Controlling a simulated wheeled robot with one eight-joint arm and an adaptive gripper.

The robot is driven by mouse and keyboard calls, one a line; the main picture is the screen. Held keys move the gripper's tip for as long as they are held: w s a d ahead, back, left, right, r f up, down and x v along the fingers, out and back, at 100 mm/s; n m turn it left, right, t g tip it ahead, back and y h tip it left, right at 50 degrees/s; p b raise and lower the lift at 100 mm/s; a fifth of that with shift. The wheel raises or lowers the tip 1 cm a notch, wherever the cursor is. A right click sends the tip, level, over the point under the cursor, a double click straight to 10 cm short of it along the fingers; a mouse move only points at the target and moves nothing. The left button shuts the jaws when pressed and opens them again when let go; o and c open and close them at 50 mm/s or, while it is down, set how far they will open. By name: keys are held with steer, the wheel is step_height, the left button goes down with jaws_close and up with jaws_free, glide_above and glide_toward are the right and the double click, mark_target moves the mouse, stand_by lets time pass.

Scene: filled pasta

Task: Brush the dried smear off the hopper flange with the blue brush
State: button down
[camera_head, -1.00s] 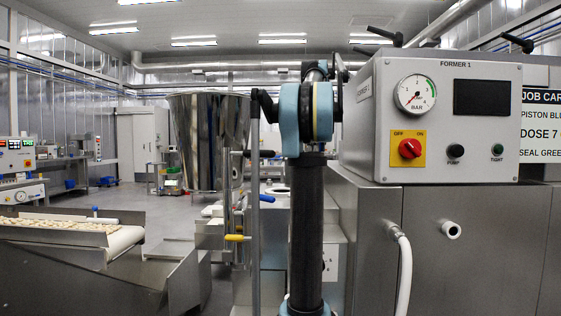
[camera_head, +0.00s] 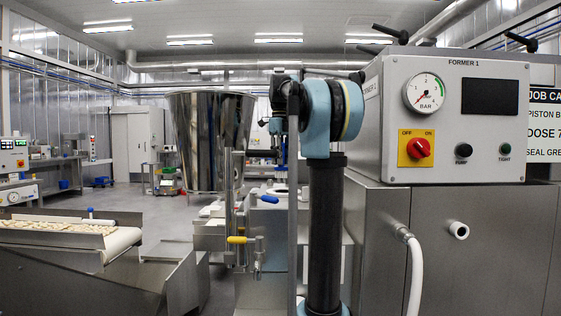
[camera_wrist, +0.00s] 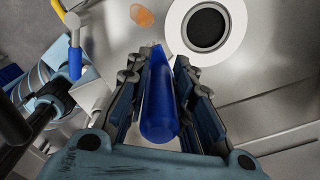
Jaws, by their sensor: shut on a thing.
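The blue brush (camera_wrist: 158,100) is in my gripper (camera_wrist: 162,68) in the wrist view; the jaws are shut on its thick blue handle. The handle points up the picture, and I cannot make out its bristles. An orange-brown smear (camera_wrist: 142,16) lies on the grey metal surface beyond the brush, a little left of its far end and apart from it in the picture. A white ring (camera_wrist: 178,35) with a dark round opening is right of the smear. In the head view the steel hopper (camera_head: 208,140) stands left of my arm, and my gripper cannot be made out.
The FORMER 1 control box (camera_head: 455,115) stands close on the right, with a white hose (camera_head: 416,270) below. A valve with a yellow handle (camera_head: 237,240) is left of my arm. A conveyor (camera_head: 120,245) with pasta is at left. Open floor lies behind it.

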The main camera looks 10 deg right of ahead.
mark_target(278, 172)
steer(key=shift+w+a+f, duration=0.1)
steer(key=shift+a+f, duration=0.05)
steer(key=shift+a, duration=0.35)
steer(key=shift+f, duration=2.95)
steer(key=shift+f, duration=1)
steer(key=shift+a, duration=0.1)
